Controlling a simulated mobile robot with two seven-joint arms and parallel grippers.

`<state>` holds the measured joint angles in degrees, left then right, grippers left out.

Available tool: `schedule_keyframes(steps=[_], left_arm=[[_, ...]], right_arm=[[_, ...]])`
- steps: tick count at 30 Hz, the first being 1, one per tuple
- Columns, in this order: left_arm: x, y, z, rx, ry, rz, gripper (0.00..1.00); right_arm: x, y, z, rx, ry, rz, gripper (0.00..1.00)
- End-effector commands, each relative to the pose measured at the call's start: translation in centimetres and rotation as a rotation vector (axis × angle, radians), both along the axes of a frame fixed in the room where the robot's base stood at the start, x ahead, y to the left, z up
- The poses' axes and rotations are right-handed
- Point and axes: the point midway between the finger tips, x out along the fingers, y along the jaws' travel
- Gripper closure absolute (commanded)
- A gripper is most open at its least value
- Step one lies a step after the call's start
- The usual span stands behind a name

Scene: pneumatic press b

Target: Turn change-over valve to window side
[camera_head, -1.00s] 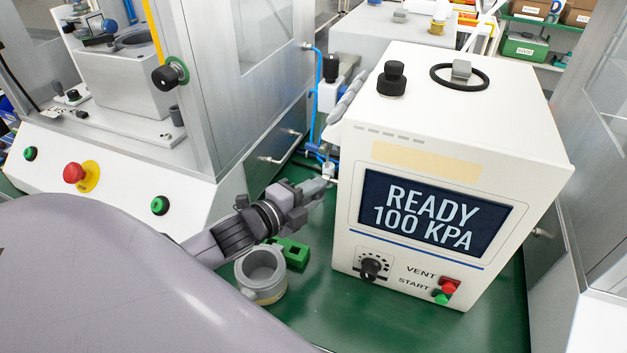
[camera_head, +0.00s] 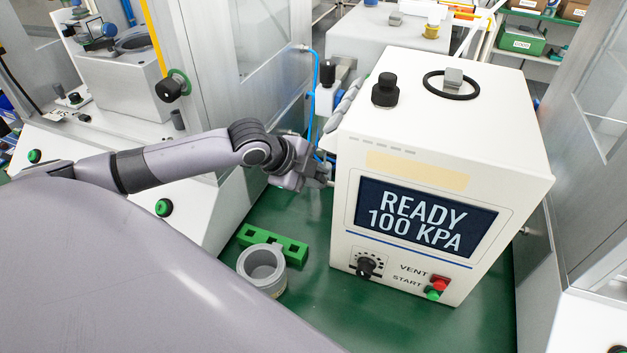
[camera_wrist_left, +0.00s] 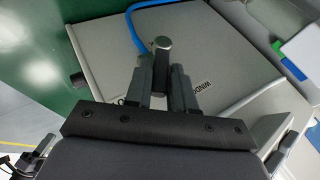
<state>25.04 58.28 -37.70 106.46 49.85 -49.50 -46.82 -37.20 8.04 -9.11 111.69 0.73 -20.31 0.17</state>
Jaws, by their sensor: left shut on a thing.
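The change-over valve's handle shows in the left wrist view as a short dark bar with a round end (camera_wrist_left: 161,43). My left gripper (camera_wrist_left: 162,66) is shut on it, one finger on each side. In the head view my left gripper (camera_head: 322,173) is at the left side of the white press box (camera_head: 450,110), and hides most of the valve. A grey panel (camera_wrist_left: 205,55) below the handle bears lettering that starts like "WINDOW", partly covered by a finger. The box's screen (camera_head: 424,217) reads READY 100 KPA. My right gripper is not in view.
A blue hose (camera_head: 312,105) runs beside the valve; it also shows in the left wrist view (camera_wrist_left: 133,22). A green block (camera_head: 272,243) and a grey ring-shaped cup (camera_head: 262,270) stand on the green bench (camera_head: 390,320). A metal-framed enclosure (camera_head: 225,100) stands close at left.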

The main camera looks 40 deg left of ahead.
Motion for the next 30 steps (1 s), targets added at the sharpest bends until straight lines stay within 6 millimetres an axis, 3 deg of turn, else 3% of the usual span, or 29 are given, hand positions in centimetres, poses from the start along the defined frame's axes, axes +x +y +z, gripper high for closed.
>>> schedule_keyframes(steps=[15,30], left_arm=[[2.3,0.4,1.1,-0.104,0.411,0.001,1.0],[3.2,0.7,1.0,-0.148,0.61,0.0,1.0]], right_arm=[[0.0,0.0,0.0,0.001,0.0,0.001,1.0],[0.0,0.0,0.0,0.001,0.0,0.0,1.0]])
